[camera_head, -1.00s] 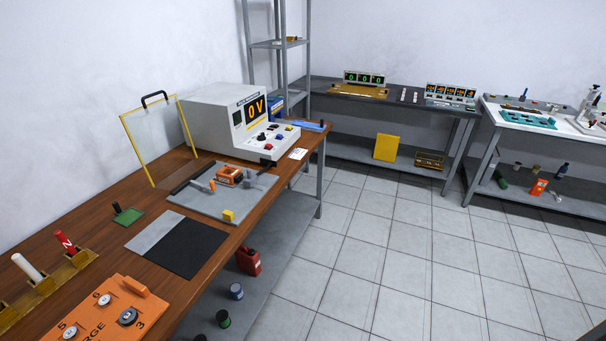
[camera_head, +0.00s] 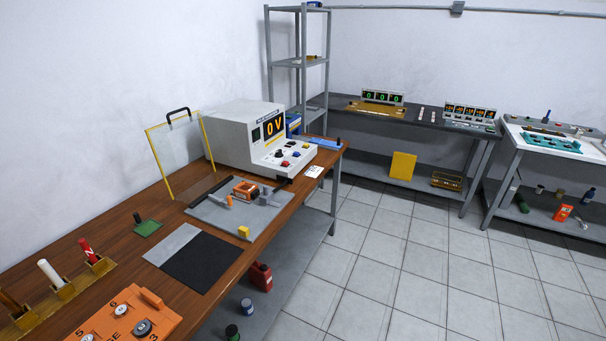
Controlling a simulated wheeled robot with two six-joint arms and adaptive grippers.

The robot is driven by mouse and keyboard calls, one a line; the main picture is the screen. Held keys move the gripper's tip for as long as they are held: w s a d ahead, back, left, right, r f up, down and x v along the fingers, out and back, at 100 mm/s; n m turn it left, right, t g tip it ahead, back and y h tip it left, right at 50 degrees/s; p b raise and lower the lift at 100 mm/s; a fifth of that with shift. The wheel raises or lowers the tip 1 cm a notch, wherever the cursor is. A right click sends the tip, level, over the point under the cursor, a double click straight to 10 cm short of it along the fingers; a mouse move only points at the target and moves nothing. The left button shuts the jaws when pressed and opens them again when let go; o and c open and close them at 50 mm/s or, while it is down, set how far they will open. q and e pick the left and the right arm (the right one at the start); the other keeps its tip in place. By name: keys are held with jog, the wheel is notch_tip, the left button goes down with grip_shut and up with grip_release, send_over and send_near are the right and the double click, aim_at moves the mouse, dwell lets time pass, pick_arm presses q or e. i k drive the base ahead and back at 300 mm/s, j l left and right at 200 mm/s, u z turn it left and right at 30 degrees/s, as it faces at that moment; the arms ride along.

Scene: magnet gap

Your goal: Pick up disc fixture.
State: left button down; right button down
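No part is clearly marked as the disc fixture, and I cannot tell for sure which one it is. An orange plate (camera_head: 163,318) with several round grey discs and numbers lies at the front left of the wooden bench, cut off by the bottom edge. A small green plate (camera_head: 148,229) with a dark upright handle lies behind it. A grey board (camera_head: 207,213) farther along the bench carries an orange block (camera_head: 244,189), small grey parts and a yellow block (camera_head: 243,232). Neither of my grippers is in view.
A grey and black mat (camera_head: 203,262) lies on the bench (camera_head: 104,248). A rack with red and white rods (camera_head: 67,290) stands at left. A yellow-framed clear panel (camera_head: 181,153) and a box reading 0 V (camera_head: 240,130) stand behind. The tiled floor (camera_head: 390,255) is open at right.

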aim_at(246, 191)
jog(key=i+l, duration=0.25)
jog(key=i, duration=0.2)
jog(key=i+l, duration=0.3)
jog(key=i, duration=0.15)
jog(key=i+l, duration=0.25)
jog(key=i, duration=0.2)
jog(key=u, duration=1.95)
